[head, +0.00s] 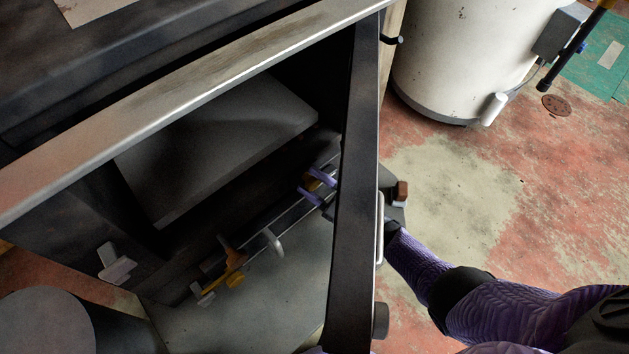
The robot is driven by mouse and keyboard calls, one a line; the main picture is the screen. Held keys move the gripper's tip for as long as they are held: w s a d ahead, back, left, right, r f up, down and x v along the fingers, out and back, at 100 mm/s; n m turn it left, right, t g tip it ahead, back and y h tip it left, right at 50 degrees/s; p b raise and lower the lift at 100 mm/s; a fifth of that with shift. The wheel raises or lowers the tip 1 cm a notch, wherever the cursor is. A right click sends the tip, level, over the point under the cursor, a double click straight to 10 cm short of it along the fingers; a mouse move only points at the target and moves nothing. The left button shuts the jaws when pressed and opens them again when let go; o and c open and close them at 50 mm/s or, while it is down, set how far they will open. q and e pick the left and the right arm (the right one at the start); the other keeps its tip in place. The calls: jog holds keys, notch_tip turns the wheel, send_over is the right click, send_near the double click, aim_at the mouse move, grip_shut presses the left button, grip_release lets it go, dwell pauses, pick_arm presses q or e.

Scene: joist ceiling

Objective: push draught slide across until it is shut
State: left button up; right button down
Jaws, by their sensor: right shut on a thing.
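The draught slide runs as a thin metal rail (290,222) along the low front of a dark stove (60,250). My right gripper (318,185) reaches in from the right, past the dark upright door edge. Its two purple fingers are shut on a small orange-brown knob (314,184) near the right end of the rail; the fingers hide part of the knob. At the rail's lower left end there is an orange-brown and yellow fitting (234,272), well apart from the gripper. I cannot see the slide's opening clearly. My left gripper is not in view.
A dark door (352,190) stands open edge-on between the rail and my right forearm. A pale latch (116,264) is on the stove's left front. A metal-edged top (190,100) overhangs.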

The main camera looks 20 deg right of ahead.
aim_at(283, 184)
jog(key=shift+s+a, duration=0.1)
jog(key=shift+a, duration=0.15)
jog(key=shift+s+a, duration=0.25)
jog(key=shift+a, duration=0.3)
jog(key=shift+s+a, duration=0.2)
jog(key=shift+a, duration=0.35)
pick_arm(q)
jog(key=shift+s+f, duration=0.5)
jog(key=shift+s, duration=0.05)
pick_arm(e)
jog(key=shift+s+a+f, duration=0.1)
jog(key=shift+a, duration=0.15)
jog(key=shift+c, duration=1.3)
grip_release()
jog(key=shift+a, duration=0.1)
